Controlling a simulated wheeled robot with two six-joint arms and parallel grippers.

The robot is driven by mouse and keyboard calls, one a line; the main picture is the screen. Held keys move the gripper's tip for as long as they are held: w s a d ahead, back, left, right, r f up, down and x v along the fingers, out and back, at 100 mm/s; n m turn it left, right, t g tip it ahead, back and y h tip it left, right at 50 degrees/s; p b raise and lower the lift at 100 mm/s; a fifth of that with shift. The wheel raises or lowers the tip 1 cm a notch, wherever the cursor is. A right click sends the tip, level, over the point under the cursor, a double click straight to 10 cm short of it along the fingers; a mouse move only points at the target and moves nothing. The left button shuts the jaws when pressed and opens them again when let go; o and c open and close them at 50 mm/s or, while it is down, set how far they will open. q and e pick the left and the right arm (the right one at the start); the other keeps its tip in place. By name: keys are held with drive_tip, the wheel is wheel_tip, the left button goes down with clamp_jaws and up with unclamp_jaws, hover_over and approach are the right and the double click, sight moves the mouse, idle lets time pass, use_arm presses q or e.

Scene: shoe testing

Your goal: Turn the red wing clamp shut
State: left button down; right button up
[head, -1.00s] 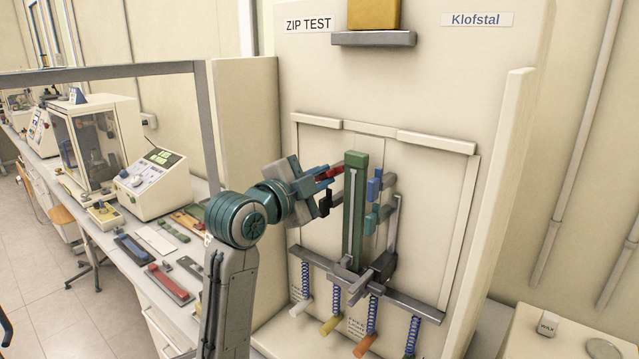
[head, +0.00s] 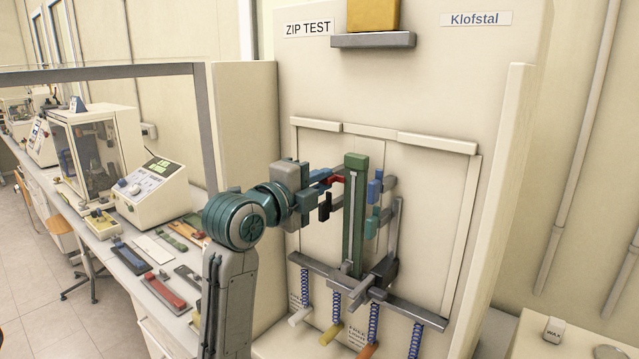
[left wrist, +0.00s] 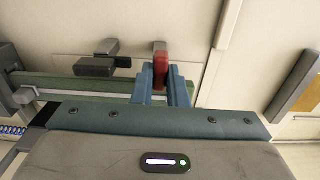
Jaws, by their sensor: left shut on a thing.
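The red wing clamp (head: 336,180) sits at the left side of the green upright bar (head: 354,215) on the zip test machine, near the bar's upper end. My left gripper (head: 328,177) reaches in from the left and is shut on the red wing clamp. In the left wrist view the red wing clamp (left wrist: 160,64) stands between the two blue fingers of my left gripper (left wrist: 161,84), with its top end showing. The part of the clamp low between the fingers is hidden.
A black block (head: 325,206) lies just below my left gripper. Blue (head: 375,188) and teal (head: 372,222) clamps are right of the bar. A grey crossbar (head: 415,305) with several hanging springs is below. A bench (head: 150,318) with instruments stands left.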

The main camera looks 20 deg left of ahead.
idle(0.3)
use_arm(q)
drive_tip(key=c, duration=1.4)
unclamp_jaws()
drive_tip(key=shift+c, duration=0.2)
drive_tip(key=shift+s+a+f, duration=0.1)
drive_tip(key=shift+s, duration=0.2)
drive_tip(key=b+v, duration=0.4)
drive_tip(key=v, duration=0.6)
drive_tip(key=shift+s, duration=0.1)
